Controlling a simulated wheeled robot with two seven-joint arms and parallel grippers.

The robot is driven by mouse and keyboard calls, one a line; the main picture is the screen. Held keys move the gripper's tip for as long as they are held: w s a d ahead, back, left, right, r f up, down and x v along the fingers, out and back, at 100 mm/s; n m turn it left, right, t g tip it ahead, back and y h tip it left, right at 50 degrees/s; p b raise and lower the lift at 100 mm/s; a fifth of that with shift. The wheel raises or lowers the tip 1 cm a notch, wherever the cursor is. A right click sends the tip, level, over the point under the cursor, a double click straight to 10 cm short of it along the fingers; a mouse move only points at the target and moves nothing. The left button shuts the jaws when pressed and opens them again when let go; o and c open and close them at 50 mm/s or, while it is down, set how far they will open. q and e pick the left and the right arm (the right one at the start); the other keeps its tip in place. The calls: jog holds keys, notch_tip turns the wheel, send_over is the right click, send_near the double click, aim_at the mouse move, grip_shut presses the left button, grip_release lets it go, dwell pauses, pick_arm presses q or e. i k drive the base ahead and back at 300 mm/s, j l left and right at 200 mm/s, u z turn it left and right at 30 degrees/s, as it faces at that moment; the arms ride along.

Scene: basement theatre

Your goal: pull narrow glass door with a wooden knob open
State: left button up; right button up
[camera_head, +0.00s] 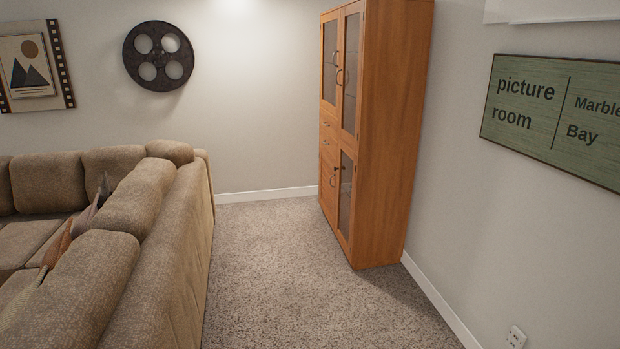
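A tall wooden cabinet (390,130) stands against the right wall, seen at an angle, its front facing left. It has narrow glass doors above and below, with drawers (328,145) between them. The nearer upper glass door (350,65) and the nearer lower glass door (346,195) both look shut. Curved handles show on several doors. A small dark knob (343,168) shows at the lower door; I cannot tell its material. Neither of my grippers is in view.
A brown sectional sofa (160,255) fills the left side. Open carpet (285,265) lies between the sofa and the cabinet. A green sign (555,115) hangs on the right wall, with an outlet (516,337) low down. A film reel (158,56) hangs on the back wall.

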aim_at(342, 147)
jog(key=i, duration=2.15)
jog(key=i+l+u, duration=0.1)
jog(key=i, duration=1)
jog(key=i+l, duration=0.1)
jog(key=i, duration=1)
jog(key=i+l, duration=0.1)
jog(key=i, duration=0.95)
jog(key=i+j+u, duration=0.05)
